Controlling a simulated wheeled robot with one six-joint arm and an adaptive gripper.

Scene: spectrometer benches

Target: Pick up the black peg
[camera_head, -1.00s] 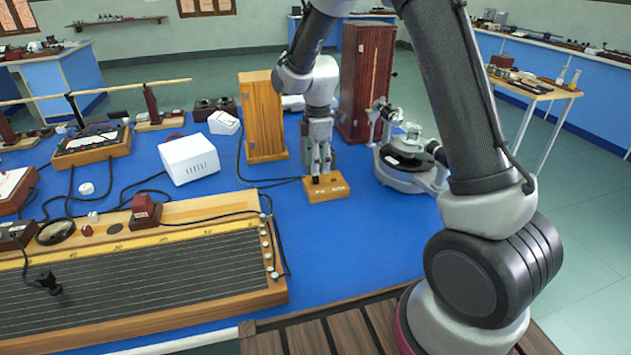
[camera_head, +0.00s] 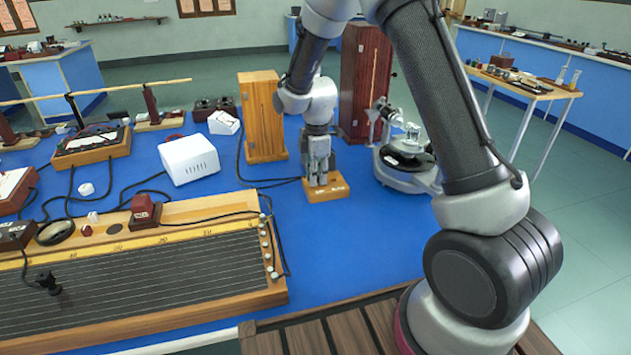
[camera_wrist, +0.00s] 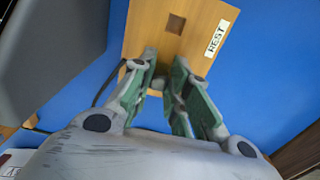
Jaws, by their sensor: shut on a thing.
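My gripper (camera_head: 318,181) is down at the small wooden block (camera_head: 339,190) on the blue table, its fingers pointing at the block's top. The wrist view shows the green-padded fingers (camera_wrist: 164,82) close together over the block (camera_wrist: 148,28), which has a REST label and a square recess. I cannot tell whether the peg still touches the block.
A tall wooden box (camera_head: 262,118) stands behind left of the block, and a grey round-based instrument (camera_head: 405,165) to the right. A white box (camera_head: 189,160) and a long wire board (camera_head: 150,275) lie left. The blue table in front is clear.

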